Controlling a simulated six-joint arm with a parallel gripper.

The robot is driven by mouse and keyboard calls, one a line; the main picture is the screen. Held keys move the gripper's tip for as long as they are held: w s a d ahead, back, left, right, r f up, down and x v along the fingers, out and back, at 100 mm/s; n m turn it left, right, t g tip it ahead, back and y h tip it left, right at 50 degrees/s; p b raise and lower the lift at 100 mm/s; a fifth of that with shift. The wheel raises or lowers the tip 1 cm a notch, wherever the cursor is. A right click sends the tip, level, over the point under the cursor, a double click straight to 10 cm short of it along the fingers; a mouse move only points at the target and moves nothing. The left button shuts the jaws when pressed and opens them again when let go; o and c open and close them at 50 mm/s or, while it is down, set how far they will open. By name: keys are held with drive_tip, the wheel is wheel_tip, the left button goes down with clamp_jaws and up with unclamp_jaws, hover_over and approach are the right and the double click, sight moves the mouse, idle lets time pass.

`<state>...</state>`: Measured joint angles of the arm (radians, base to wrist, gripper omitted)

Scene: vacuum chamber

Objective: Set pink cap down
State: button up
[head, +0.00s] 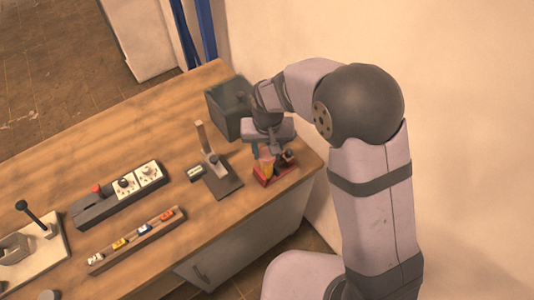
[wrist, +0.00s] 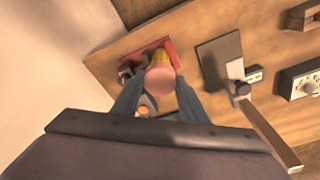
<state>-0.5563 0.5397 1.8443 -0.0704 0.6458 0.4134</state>
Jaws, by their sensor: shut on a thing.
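The pink cap (wrist: 160,82) is between the fingers of my gripper (wrist: 157,95) in the wrist view, seen end-on with a yellow part behind it. My gripper is shut on it. In the head view my gripper (head: 266,155) points down above a red base (head: 272,178) near the table's right corner. The red base also shows in the wrist view (wrist: 168,45), behind the cap. Whether the cap touches the base is hidden by the fingers and the cap itself.
A dark box (head: 227,108) stands behind my gripper. A control box with a red button (head: 120,193) and a rack of small coloured pieces (head: 137,238) lie further left on the wooden table (head: 130,145).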

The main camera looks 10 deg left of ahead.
sight(267, 154)
drive_tip(key=shift+r, duration=0.1)
drive_tip(key=shift+w+r+b, duration=0.1)
drive_tip(key=shift+r+b, duration=0.25)
drive_tip(key=shift+r, duration=0.25)
wheel_tip(267, 154, up, 9)
drive_tip(key=b, duration=0.2)
drive_tip(key=shift+f, duration=0.15)
drive_tip(key=s+a+f+n+b, duration=0.2)
drive_tip(key=s+a+f+n, duration=0.2)
drive_tip(key=s+a, duration=0.4)
drive_tip(key=s+a+f+n+y+b, duration=0.1)
drive_tip(key=s+a+f+n+b, duration=0.1)
drive_tip(key=s+a+f+n, duration=0.3)
drive_tip(key=shift+s+a+f+g, duration=0.3)
drive_tip(key=shift+s+a+f, duration=0.6)
drive_tip(key=shift+s+a, duration=0.9)
drive_tip(key=shift+s+d+f, duration=0.1)
drive_tip(key=shift+s+d, duration=0.15)
drive_tip(key=shift+d, duration=0.05)
drive_tip(key=shift+f+p, duration=1.15)
drive_tip(key=shift+f, duration=3.75)
